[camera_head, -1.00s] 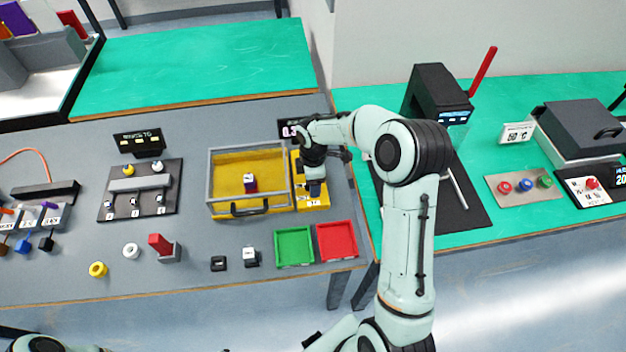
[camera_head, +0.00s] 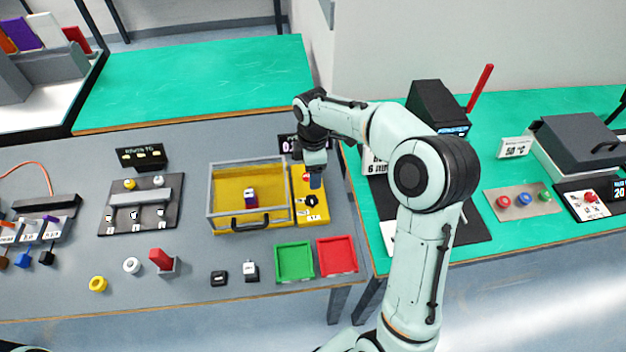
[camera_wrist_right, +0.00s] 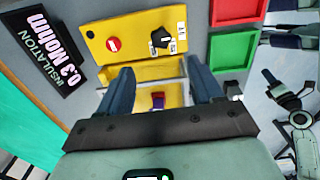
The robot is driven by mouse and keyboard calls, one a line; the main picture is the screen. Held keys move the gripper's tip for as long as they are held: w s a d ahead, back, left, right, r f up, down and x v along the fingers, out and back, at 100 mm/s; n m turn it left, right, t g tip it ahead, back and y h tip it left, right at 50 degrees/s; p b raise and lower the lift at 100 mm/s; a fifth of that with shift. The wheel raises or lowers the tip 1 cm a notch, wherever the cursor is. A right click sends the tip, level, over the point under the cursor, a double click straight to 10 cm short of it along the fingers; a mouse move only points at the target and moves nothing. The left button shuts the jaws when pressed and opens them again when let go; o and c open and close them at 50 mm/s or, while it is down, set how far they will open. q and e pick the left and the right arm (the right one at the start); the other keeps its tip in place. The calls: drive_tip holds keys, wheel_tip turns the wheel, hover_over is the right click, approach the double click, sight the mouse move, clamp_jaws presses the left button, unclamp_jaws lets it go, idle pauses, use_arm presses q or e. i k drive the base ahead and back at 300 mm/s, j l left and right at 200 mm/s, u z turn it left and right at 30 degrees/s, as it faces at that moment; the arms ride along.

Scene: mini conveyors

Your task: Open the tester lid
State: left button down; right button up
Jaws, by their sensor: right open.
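The tester (camera_head: 228,222) is a yellow box under a clear, grey-framed lid (camera_head: 212,190) with a black handle (camera_head: 250,224) along its front. The lid looks shut, and a small dark cube with a white top (camera_head: 250,198) shows inside. On the right of the tester is a yellow panel (camera_head: 318,217) with a red button and black knob; the wrist view shows the red button (camera_wrist_right: 113,44) and knob (camera_wrist_right: 161,38). My right gripper (camera_head: 315,181) is open above this panel, with nothing between its fingers (camera_wrist_right: 161,88). My left gripper is out of view.
A green tray (camera_head: 294,261) and a red tray (camera_head: 337,256) stand in front of the panel. A display reading 0.3 Mohm (camera_wrist_right: 62,55) stands behind it. Small parts, including a yellow ring (camera_head: 98,284), lie left of the trays.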

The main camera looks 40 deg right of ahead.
sight(245, 227)
drive_tip(key=k, duration=1)
